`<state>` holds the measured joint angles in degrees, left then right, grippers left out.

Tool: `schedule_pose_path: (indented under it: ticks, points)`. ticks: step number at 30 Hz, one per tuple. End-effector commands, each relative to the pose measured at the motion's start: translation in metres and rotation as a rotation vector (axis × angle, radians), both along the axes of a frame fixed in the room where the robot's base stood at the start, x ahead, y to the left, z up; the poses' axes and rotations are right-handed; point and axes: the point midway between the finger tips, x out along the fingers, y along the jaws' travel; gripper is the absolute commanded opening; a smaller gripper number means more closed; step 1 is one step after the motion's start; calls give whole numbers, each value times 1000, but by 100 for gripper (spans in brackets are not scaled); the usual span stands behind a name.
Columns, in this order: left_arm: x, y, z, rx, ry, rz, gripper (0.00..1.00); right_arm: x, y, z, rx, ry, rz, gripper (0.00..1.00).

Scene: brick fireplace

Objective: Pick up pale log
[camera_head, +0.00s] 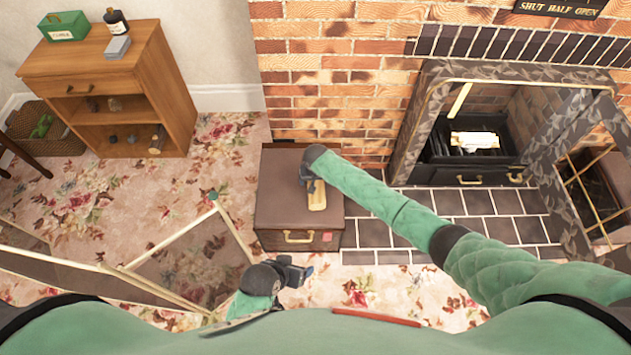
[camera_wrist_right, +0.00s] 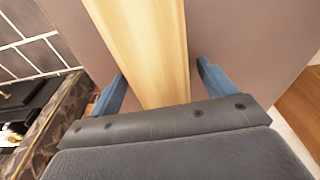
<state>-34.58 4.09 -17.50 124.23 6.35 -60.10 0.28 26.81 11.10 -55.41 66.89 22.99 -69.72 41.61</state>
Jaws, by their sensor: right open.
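The pale log (camera_head: 317,198) lies on top of the brown box (camera_head: 272,205), near its right side. In the right wrist view the pale log (camera_wrist_right: 140,40) is a long, light yellow piece of wood running away from the gripper. My right gripper (camera_head: 309,181) is at the far end of the log. In the wrist view its two blue fingers (camera_wrist_right: 163,78) stand open, one on each side of the log, with a gap on both sides. My left gripper (camera_head: 300,272) is low in front of the box, away from the log; its jaw gap is not clear.
A fireplace (camera_head: 470,172) with an open grate is at the right. A wooden shelf unit (camera_head: 125,75) stands at the back left. A folding screen with pale edges (camera_head: 185,232) stands left of the box. Flowered carpet lies open between shelf and box.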

Motion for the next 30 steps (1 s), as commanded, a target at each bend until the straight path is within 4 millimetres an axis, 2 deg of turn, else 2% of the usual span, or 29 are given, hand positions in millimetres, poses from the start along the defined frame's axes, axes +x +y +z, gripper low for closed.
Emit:
schedule_pose_path:
  ticks: [8,15,17,26,30]
  points:
    - [-1,0,-1,0,1,0,70,0,0,-2,0,0,0,80]
    - [-1,0,-1,0,1,0,70,0,0,-2,0,0,0,33]
    - [-1,0,-1,0,1,0,70,0,0,-2,1,0,0,22]
    - [1,0,0,0,-1,-1,70,1,1,2,1,-1,0,22]
    - [1,0,1,1,0,0,70,1,1,17,3,-2,-1,22]
